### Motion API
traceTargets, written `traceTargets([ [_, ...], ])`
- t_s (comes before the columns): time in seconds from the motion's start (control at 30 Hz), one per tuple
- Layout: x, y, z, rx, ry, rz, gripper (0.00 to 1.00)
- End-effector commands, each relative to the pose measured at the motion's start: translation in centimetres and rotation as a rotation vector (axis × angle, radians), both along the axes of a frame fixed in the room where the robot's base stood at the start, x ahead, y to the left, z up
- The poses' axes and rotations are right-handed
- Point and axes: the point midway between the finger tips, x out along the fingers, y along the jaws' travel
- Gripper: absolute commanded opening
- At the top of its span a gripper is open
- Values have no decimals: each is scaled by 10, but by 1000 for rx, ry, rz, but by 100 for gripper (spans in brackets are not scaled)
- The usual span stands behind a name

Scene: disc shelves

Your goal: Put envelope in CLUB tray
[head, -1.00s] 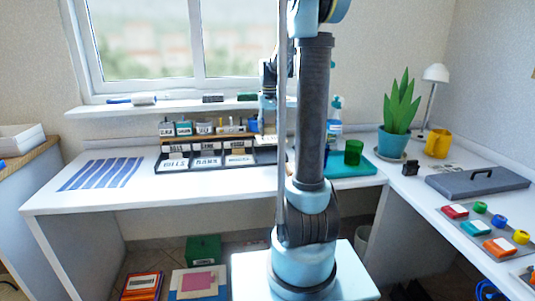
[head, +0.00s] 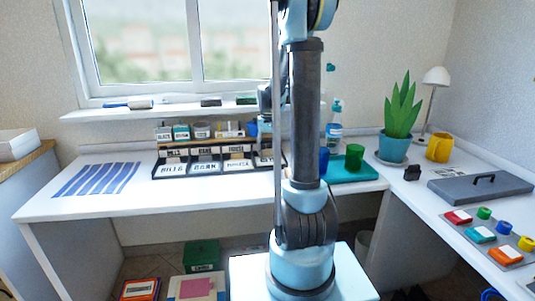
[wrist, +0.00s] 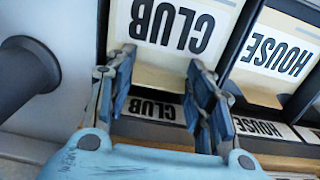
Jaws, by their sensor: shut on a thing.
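The CLUB tray shows in the wrist view, with a large upside-down CLUB label (wrist: 178,25) and a smaller CLUB label (wrist: 152,108) farther down. My gripper (wrist: 162,64) is over this tray, its two blue fingers spread across it and shut on the envelope. The envelope does not show clearly. A cream strip lies between the fingers, but I cannot tell whether it is the envelope or part of the tray. In the head view my gripper (head: 266,130) is partly behind my arm, at the right end of the tray row (head: 215,176).
The HOUSE tray (wrist: 278,52) adjoins the CLUB tray in the wrist view. In the head view, jars stand on a ledge behind the trays. A green cup (head: 354,158) and a blue cup (head: 323,160) stand right of my arm. The desk around the striped mat (head: 97,179) is clear.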

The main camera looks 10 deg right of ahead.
Motion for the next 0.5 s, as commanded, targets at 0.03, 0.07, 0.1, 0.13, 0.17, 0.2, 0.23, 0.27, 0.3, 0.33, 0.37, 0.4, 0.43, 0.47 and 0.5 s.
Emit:
traceTargets([
  [0.03,0,0,-4,0,0,0,37],
  [0.07,0,0,-6,0,0,0,37],
  [0.1,0,0,-8,0,0,0,37],
  [0.13,0,0,-9,0,0,0,37],
  [0.17,0,0,-9,0,0,0,37],
  [0.2,0,0,-10,0,0,0,37],
  [0.23,0,0,-9,0,0,0,37],
  [0.27,0,0,-9,0,0,0,37],
  [0.3,0,0,-9,0,0,0,37],
  [0.33,0,0,-9,0,0,0,37],
  [0.37,0,0,-9,0,0,0,37],
  [0.4,0,0,-10,0,0,0,37],
  [0.43,0,0,-10,0,0,0,37],
  [0.47,0,0,-10,0,0,0,50],
  [0.5,0,0,-10,0,0,0,60],
])
